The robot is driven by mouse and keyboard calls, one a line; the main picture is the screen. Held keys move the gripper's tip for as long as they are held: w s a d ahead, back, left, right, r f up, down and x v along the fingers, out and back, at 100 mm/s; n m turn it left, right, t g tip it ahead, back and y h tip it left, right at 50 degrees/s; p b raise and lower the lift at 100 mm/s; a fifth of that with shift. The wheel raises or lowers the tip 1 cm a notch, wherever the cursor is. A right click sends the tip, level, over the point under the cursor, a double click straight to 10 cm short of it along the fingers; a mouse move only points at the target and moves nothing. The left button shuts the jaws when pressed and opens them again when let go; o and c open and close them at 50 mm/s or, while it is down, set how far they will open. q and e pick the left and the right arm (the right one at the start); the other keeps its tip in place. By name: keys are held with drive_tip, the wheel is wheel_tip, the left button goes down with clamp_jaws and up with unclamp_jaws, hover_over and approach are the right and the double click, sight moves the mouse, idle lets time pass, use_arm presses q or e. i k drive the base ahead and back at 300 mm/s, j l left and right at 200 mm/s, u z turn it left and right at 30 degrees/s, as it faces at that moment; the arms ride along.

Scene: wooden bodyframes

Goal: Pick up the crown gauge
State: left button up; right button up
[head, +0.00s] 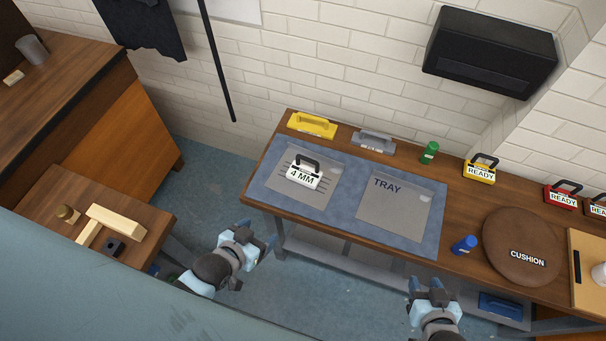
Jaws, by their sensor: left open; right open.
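No label reads crown gauge; the piece that looks most like a gauge is a white block marked 4 MM (303,176) with a black handle. It sits upright on the grey lined panel at the left of the blue mat (345,218) on the workbench. My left gripper (258,236) is open and empty, in front of the bench's left end, nearer me than the block. My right gripper (434,286) is open and empty, in front of the bench's near edge, right of the TRAY panel (392,218). Neither gripper touches anything.
Along the bench's back are a yellow tool (312,125), a grey tool (373,141), a green bottle (429,152) and READY-tagged pieces (480,171). A blue bottle (464,245) and round cushion (522,242) stand right. The TRAY panel is empty. A side table (150,205) holds wooden pieces.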

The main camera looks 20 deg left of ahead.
sight(309, 177)
drive_tip(key=u, duration=0.45)
drive_tip(key=l+u, duration=0.1)
drive_tip(key=u, duration=1.25)
drive_tip(key=l+u, duration=0.1)
drive_tip(key=u, duration=0.35)
drive_tip(key=k+l, duration=0.7)
drive_tip(key=l, duration=0.2)
